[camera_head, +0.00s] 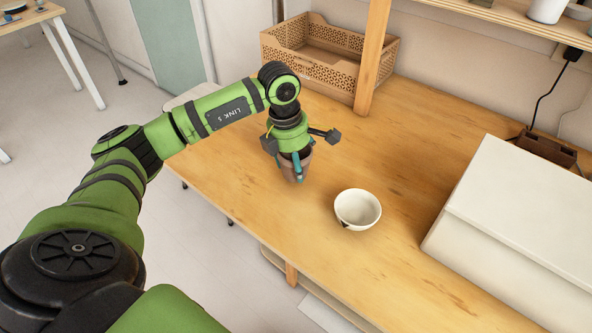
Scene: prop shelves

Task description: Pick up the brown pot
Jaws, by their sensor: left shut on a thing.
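The brown pot (290,175) stands on the wooden table, left of the white bowl. My left gripper (297,168) reaches down over it from above. Its fingers are shut on the pot's wall, with one teal finger in front of the pot's near side. The gripper and wrist hide much of the pot's top. I cannot tell whether the pot's base touches the table. My right gripper is not in view.
A white bowl (357,208) sits close to the right of the pot. A large white box (520,215) fills the table's right side. A perforated wooden crate (325,82) and a shelf post (373,60) stand behind. The table's middle (400,150) is clear.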

